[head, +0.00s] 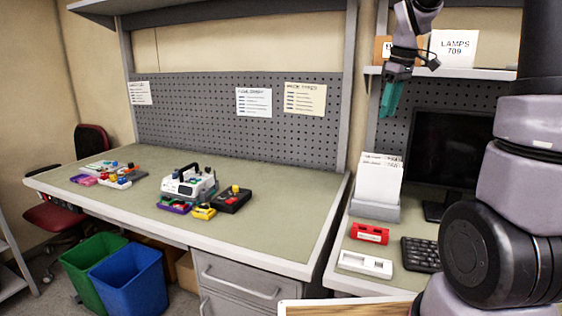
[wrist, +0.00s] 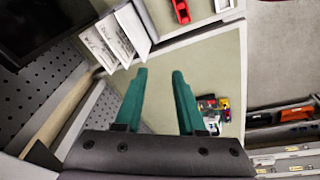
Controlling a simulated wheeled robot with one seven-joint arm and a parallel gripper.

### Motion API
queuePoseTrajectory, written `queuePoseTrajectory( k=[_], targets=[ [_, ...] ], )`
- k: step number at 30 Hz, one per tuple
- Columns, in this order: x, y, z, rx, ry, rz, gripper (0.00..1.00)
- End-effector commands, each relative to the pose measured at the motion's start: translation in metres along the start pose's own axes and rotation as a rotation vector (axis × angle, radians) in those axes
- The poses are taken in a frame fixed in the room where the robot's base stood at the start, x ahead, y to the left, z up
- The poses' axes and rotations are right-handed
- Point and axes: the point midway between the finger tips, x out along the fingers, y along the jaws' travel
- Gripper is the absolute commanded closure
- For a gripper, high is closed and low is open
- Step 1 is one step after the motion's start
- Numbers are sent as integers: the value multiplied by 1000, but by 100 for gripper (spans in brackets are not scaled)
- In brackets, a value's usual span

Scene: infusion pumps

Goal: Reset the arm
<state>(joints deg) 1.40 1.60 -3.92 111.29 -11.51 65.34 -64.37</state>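My gripper (head: 391,98) is raised high at the upper right in the head view, in front of the shelf with the lamp label. Its teal fingers point down. In the wrist view the two fingers of my gripper (wrist: 158,100) stand apart with nothing between them, so it is open and empty. My arm rises along the right edge of the head view. An infusion pump (head: 190,184) with a dark handle stands on the green-topped workbench (head: 265,225), well to the left of my gripper.
Coloured parts lie on the bench around the pump and at its left end (head: 110,174). A file holder with papers (head: 380,180), a red device (head: 369,233), a white tray (head: 365,264), a keyboard (head: 421,254) and a monitor (head: 450,150) occupy the right desk. Bins (head: 130,280) stand on the floor.

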Motion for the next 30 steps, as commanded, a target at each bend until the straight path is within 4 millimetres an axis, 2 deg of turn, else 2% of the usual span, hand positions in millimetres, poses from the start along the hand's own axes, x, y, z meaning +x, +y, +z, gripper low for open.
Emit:
queuePoseTrajectory(
  k=[1, 6, 10, 15, 21, 30],
  targets=[
    [-17, -17, 9, 72, 37, 15, 61],
    [-54, -70, 40, 357, 156, 32, 61],
    [-71, -109, 67, 571, 250, 25, 61],
    [-79, -152, 100, 817, 359, -6, 61],
    [-77, -176, 120, 979, 426, -42, 61],
    [-76, -180, 124, 1011, 436, -49, 61]
  ],
)
